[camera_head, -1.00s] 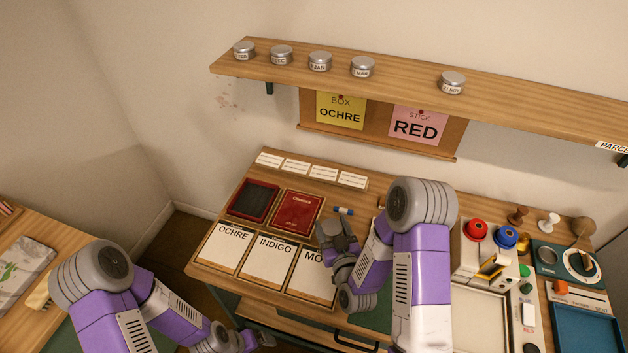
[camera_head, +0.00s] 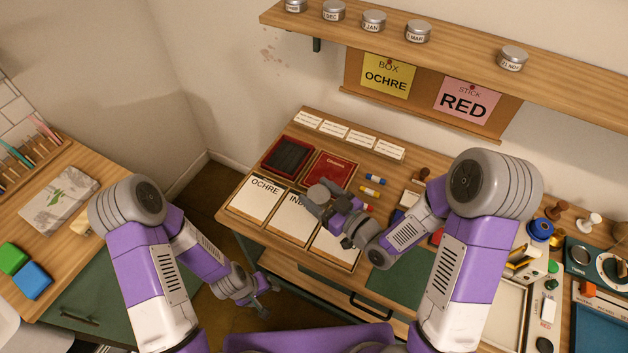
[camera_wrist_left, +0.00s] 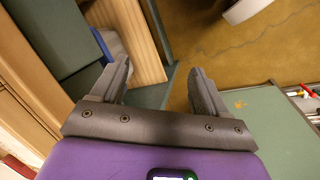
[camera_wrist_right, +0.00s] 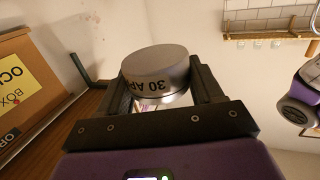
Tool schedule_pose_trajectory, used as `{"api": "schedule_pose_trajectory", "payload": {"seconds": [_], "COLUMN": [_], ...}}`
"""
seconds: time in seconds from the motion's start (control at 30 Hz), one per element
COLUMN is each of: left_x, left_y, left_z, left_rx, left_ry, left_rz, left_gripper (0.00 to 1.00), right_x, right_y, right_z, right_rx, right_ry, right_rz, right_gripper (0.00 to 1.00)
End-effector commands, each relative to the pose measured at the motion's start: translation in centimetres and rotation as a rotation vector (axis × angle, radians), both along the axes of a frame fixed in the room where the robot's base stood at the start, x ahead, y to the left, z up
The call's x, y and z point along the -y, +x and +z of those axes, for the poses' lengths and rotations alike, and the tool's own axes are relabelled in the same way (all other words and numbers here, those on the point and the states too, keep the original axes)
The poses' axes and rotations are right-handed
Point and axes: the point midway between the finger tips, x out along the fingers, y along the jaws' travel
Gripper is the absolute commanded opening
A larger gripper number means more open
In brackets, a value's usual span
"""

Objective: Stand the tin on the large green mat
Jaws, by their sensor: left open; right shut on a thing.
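The tin (camera_wrist_right: 155,70) is a round silver tin with a label reading "30 AP". My right gripper (camera_wrist_right: 160,92) is shut on its sides in the right wrist view. In the head view that gripper (camera_head: 320,195) is above the desk cards near the red pad; the tin is hard to pick out there. The large green mat (camera_head: 395,290) lies at the desk's front, partly hidden by my right arm. My left gripper (camera_head: 264,304) is open and empty, low in front of the desk. Its spread fingers show in the left wrist view (camera_wrist_left: 160,85).
Labelled cards (camera_head: 257,200), a red pad (camera_head: 330,172) and a dark pad (camera_head: 287,157) cover the desk's left part. Small coloured sticks (camera_head: 372,180) lie beside them. A shelf (camera_head: 460,48) with several tins hangs above. A side table (camera_head: 75,225) stands left.

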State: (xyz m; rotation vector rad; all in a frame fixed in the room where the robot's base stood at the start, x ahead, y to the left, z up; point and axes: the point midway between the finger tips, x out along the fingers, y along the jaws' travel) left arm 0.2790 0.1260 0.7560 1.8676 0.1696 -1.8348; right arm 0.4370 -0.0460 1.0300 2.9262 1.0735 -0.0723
Motion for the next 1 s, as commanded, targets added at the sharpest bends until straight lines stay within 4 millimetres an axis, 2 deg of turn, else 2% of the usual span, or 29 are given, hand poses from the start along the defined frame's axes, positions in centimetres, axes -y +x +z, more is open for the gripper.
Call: {"api": "schedule_pose_trajectory", "payload": {"seconds": [0.1,0.2,0.3,0.43,0.57,0.7,0.83,1.0], "left_x": [-3.0,-5.2,-6.7,-7.7,-7.6,-6.5,-4.9,-1.7], "left_y": [2.3,4.4,6.8,10.2,13.5,16.3,18.0,19.0], "left_z": [0.3,1.0,2.3,4.7,7.8,11.8,15.7,20.9], "left_rx": [-0.006,0.008,0.037,0.094,0.147,0.184,0.186,0.139], "left_ry": [0.075,0.125,0.155,0.169,0.157,0.121,0.071,-0.011], "left_rz": [0.233,0.434,0.613,0.814,0.989,1.157,1.301,1.468], "left_gripper": [0.75,0.75,0.75,0.75,0.75,0.75,0.75,0.75], "right_x": [0.0,0.0,0.0,0.0,0.0,0.0,0.0,0.0], "right_y": [0.0,0.0,0.0,0.0,0.0,0.0,0.0,0.0], "right_z": [0.0,0.0,0.0,0.0,0.0,0.0,0.0,0.0], "right_rx": [0.001,0.001,0.001,0.001,0.000,0.000,0.000,0.000], "right_ry": [0.001,0.001,0.001,0.001,0.001,0.001,0.001,0.001], "right_rz": [-0.001,-0.002,-0.002,-0.002,-0.003,-0.003,-0.003,-0.003], "right_gripper": [0.34,0.34,0.34,0.34,0.34,0.34,0.34,0.34]}}
